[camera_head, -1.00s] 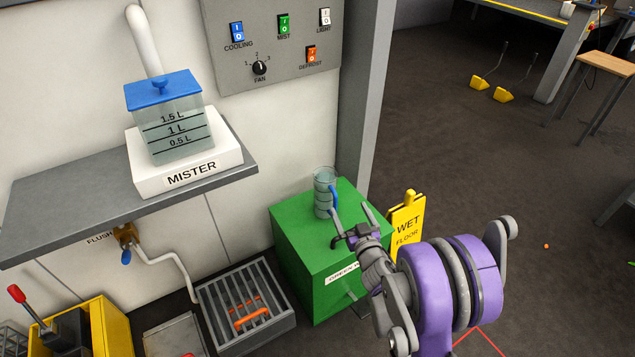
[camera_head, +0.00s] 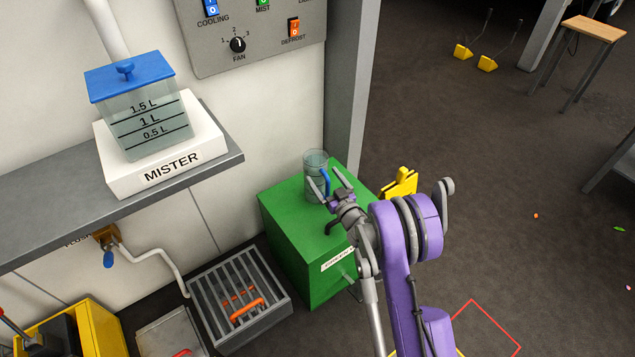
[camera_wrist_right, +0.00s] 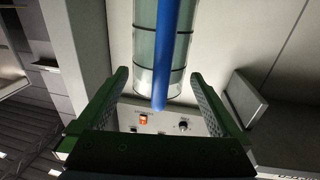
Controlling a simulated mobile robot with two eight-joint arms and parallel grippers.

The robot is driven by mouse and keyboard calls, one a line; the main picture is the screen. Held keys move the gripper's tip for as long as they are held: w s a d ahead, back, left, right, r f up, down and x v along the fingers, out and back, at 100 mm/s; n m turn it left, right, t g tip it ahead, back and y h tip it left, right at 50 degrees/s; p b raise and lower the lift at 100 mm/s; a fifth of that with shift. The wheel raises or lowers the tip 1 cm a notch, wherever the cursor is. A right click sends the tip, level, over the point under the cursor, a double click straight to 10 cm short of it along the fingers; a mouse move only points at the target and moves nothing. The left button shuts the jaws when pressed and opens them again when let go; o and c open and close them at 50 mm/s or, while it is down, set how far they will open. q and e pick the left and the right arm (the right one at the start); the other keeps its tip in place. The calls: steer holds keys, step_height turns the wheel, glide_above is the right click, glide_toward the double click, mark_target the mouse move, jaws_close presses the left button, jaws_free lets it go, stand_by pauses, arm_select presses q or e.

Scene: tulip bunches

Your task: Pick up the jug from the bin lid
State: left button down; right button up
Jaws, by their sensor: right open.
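The clear jug (camera_head: 313,178) with dark bands and a blue handle stands upright on the green bin lid (camera_head: 285,208). My right gripper (camera_head: 329,181) is open in front of the jug, its two fingers pointing at the blue handle. I cannot tell whether the handle is fully between the fingers. My left gripper is not in view.
The mister tank (camera_head: 140,115) with its blue lid stands on a grey shelf (camera_head: 60,220) at left. A grated drain box (camera_head: 215,285) sits on the floor left of the bin. The floor at right is mostly clear.

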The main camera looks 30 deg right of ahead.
mark_target(320, 172)
steer(key=w, duration=0.3)
steer(key=shift+w+d+f, duration=0.15)
steer(key=shift+c, duration=0.3)
jaws_close()
